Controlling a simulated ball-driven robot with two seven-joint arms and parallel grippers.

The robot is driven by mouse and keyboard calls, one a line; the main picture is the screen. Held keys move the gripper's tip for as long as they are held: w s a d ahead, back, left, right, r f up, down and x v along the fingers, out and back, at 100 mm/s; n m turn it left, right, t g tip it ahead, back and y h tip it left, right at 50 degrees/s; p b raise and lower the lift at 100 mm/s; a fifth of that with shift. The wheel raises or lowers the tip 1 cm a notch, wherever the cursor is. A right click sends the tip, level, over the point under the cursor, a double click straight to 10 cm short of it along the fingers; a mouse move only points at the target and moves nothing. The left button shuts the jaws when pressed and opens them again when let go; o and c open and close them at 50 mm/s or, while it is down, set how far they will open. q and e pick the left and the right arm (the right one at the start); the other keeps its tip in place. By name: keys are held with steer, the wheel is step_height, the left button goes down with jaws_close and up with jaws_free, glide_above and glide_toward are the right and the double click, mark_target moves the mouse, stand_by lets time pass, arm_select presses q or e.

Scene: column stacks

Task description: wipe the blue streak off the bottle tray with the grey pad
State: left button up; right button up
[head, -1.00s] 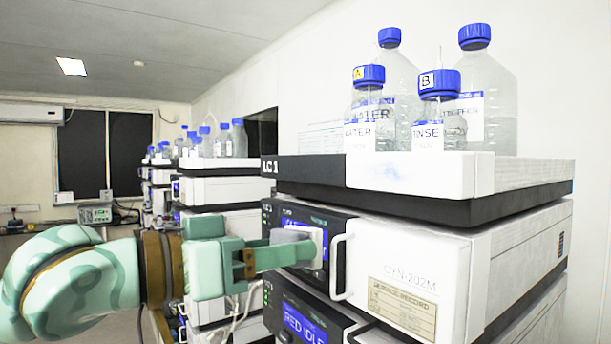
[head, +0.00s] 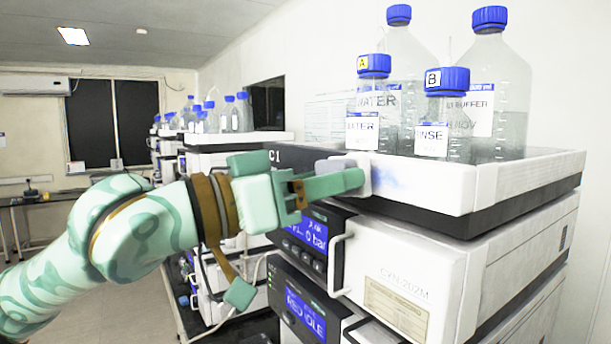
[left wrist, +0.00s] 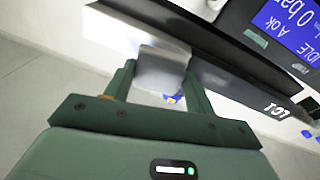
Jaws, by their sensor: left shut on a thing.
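The bottle tray (head: 446,190) tops the instrument stack, with a white front face. A faint blue streak (head: 392,181) shows on that face, near its left end. My left gripper (head: 350,180) is shut on the grey pad (head: 366,170) and holds it at the left end of the white face, just left of the visible streak. The pad looks against the face, but I cannot tell if it touches. In the left wrist view the pad (left wrist: 162,66) sits between the two fingers. The pad may cover part of the streak. My right gripper is not in view.
Bottle A (head: 370,105) and bottle B (head: 444,115) stand at the tray's front, with two larger bottles behind. Below are a module with a handle (head: 338,262) and a lit display (head: 305,312). More stacks stand at the back left.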

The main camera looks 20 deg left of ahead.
mark_target(353, 196)
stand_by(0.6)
arm_select(q)
steer(key=shift+w+d, duration=0.3)
steer(key=shift+w, duration=0.15)
steer(key=shift+w+d, duration=0.25)
steer(key=shift+w, duration=0.05)
steer(key=s+d+b, duration=0.2)
steer(key=shift+d+f, duration=0.1)
steer(key=shift+d, duration=0.2)
steer(key=shift+s+d, duration=0.4)
